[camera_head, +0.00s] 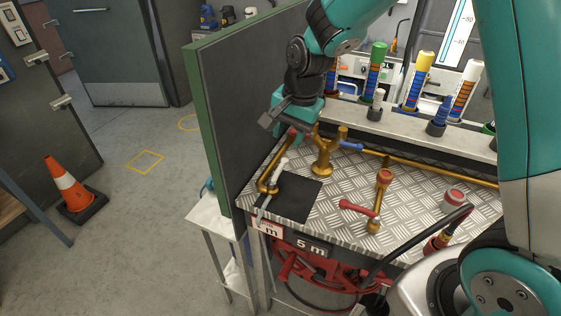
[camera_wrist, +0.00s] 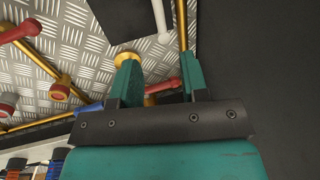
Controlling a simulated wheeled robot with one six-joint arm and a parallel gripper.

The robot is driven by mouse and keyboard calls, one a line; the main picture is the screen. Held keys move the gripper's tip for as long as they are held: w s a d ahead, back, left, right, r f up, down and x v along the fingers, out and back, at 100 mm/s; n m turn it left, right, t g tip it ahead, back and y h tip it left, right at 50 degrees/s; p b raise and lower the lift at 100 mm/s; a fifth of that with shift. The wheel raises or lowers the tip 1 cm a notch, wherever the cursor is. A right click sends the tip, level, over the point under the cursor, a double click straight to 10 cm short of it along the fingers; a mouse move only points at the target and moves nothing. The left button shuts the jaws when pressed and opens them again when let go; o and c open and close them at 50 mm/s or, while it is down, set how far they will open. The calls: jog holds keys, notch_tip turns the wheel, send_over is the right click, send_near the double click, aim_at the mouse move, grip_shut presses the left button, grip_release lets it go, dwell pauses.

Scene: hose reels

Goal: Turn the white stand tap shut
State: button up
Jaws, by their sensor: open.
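The white stand tap has a white lever (camera_head: 280,169) on a brass pipe (camera_head: 263,184) at the left end of the bench. The lever slants up and away from the pipe. In the wrist view the white lever (camera_wrist: 161,20) shows at the top edge, ahead of the fingertips. My gripper (camera_head: 285,125) is open above the back left of the bench, behind the white lever and apart from it. In the wrist view its two fingers (camera_wrist: 157,68) are spread, with a red lever (camera_wrist: 162,86) showing between them; I cannot tell whether they touch it.
A brass stand (camera_head: 325,160) with a blue lever (camera_head: 350,146) stands just right of my gripper. Another red lever (camera_head: 357,208) sits on a brass pipe farther right. A dark panel (camera_head: 245,90) borders the bench's left side. A black mat (camera_head: 290,198) lies flat and clear.

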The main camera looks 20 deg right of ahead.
aim_at(280, 167)
jog(key=f, duration=0.3)
jog(key=w+a+f+p, duration=0.1)
jog(key=f, duration=0.6)
jog(key=shift+w+a+f, duration=0.1)
jog(key=shift+w+a, duration=0.1)
jog(key=shift+a, duration=0.05)
grip_shut()
